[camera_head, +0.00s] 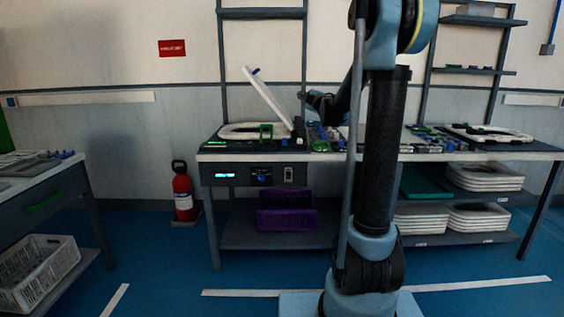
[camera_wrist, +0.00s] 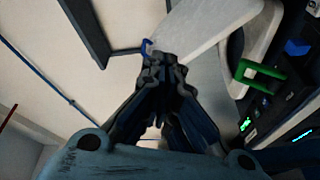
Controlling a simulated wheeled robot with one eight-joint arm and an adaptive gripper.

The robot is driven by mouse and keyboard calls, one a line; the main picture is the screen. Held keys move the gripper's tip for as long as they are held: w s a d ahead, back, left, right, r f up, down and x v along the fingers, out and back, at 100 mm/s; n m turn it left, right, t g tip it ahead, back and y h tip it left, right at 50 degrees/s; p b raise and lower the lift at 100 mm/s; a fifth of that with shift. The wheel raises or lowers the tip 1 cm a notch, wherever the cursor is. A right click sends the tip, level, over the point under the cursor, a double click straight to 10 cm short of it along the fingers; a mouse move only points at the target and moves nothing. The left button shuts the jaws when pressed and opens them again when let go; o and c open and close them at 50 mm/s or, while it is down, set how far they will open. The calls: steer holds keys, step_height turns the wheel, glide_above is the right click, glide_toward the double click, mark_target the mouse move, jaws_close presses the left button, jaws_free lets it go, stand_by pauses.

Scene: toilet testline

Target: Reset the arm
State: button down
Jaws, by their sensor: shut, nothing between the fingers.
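My arm stands in front of the workbench in the head view, with its dark column in the middle of the picture. My gripper (camera_head: 304,96) is small there, at bench height just right of the raised white toilet lid (camera_head: 268,98). In the wrist view my gripper (camera_wrist: 162,62) is shut and empty, its fingertips together. The fingertips appear in front of the white lid (camera_wrist: 205,25); I cannot tell whether they touch it. The toilet seat (camera_head: 240,131) lies flat under the raised lid. A green clamp-like part (camera_wrist: 262,75) shows at the right in the wrist view.
The workbench (camera_head: 215,157) carries parts and another white seat (camera_head: 490,133) at the right. Stacked white seats (camera_head: 480,217) and a purple bin (camera_head: 287,219) sit below. A red extinguisher (camera_head: 183,190), a side table (camera_head: 40,190) and a crate (camera_head: 40,270) stand left. Blue floor between is clear.

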steer(key=s+d+f+m+h, duration=0.1)
steer(key=s+d+m+h, duration=0.65)
steer(key=s+d, duration=0.2)
steer(key=s+d+f+m+g+h, duration=0.25)
steer(key=s+d+f, duration=0.2)
steer(key=s, duration=0.25)
steer(key=s+d+f+m+g+h, duration=0.1)
steer(key=s+d+f+m+g, duration=0.25)
steer(key=s+f, duration=0.3)
steer(key=s+a+f+m+g+y, duration=0.1)
steer(key=s+a+f+g, duration=0.1)
steer(key=s+f, duration=0.5)
steer(key=s+a+f+m+g+y, duration=0.1)
steer(key=s+f, duration=0.6)
steer(key=s, duration=0.7)
steer(key=s+a+f+m+g+y, duration=0.2)
steer(key=s+a+f+g, duration=0.3)
steer(key=s, duration=0.5)
step_height(320, 180, down, 3)
steer(key=shift+s+r+g+y, duration=0.2)
steer(key=shift+s+g+y, duration=0.2)
steer(key=shift+g, duration=0.4)
steer(key=shift+w, duration=0.1)
steer(key=shift+w+f, duration=0.2)
steer(key=shift+w, duration=0.2)
stand_by(0.5)
